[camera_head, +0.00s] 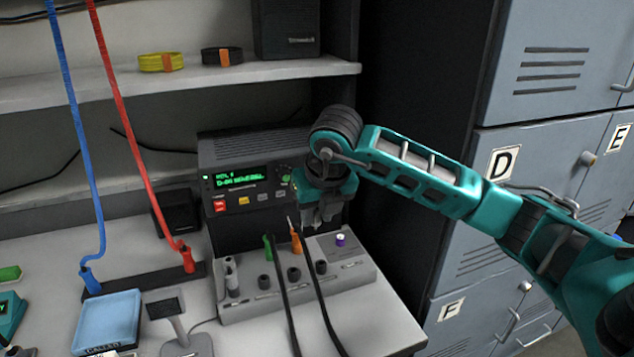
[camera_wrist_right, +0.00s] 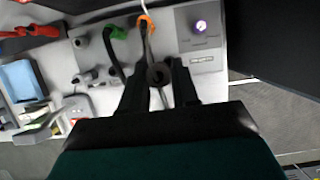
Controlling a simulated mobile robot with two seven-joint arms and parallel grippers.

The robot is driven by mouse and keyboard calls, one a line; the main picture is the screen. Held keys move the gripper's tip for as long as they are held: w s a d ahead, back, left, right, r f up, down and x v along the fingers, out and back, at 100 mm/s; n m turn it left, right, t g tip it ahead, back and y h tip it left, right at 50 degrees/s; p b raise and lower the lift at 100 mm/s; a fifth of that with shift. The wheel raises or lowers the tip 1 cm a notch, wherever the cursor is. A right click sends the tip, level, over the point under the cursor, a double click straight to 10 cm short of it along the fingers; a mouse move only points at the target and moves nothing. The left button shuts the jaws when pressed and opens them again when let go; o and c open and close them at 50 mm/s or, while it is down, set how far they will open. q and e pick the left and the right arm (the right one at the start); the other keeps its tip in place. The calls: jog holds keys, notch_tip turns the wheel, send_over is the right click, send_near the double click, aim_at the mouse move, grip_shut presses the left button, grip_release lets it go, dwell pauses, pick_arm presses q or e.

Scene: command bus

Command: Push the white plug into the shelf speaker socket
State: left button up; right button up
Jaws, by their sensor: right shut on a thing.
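My right gripper (camera_head: 322,217) points down over the right half of a grey socket panel (camera_head: 350,268). It also shows in the right wrist view (camera_wrist_right: 157,70), its fingers on either side of a dark round piece with a hole. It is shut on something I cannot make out. A green plug (camera_head: 268,245) and an orange plug (camera_head: 297,241) with black cables stand at the panel's back. A pale plug-like piece (camera_head: 230,268) stands at its left; I cannot tell whether it is the white plug. Several dark round sockets (camera_head: 265,282) line the front. My left gripper is out of view.
A black radio unit (camera_head: 250,180) with a green display stands behind the panel. A purple knob (camera_head: 340,239) sits at the panel's right. A speaker (camera_head: 287,28) is on the shelf. Blue (camera_head: 89,278) and red (camera_head: 187,259) plugs stand left; grey lockers (camera_head: 545,80) stand right.

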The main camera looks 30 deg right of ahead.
jog(key=shift+s+d+f+b, duration=0.15)
jog(key=shift+f+b, duration=0.35)
jog(key=shift+f, duration=0.6)
jog(key=shift+d+f+b, duration=0.15)
jog(key=shift+f+b, duration=0.35)
jog(key=shift+f, duration=0.6)
jog(key=shift+s+d+f+b, duration=0.15)
jog(key=shift+f+b, duration=0.35)
jog(key=shift+f, duration=0.6)
jog(key=shift+w+f+b, duration=0.1)
jog(key=shift+f+b, duration=0.5)
jog(key=shift+f, duration=0.15)
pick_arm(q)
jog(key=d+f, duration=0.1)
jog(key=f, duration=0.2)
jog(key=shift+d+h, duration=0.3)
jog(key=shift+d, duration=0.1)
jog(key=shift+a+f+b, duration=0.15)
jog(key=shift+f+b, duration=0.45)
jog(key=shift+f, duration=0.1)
pick_arm(e)
jog(key=shift+f, duration=0.1)
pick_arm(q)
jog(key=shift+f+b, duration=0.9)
pick_arm(e)
jog(key=shift+f, duration=0.85)
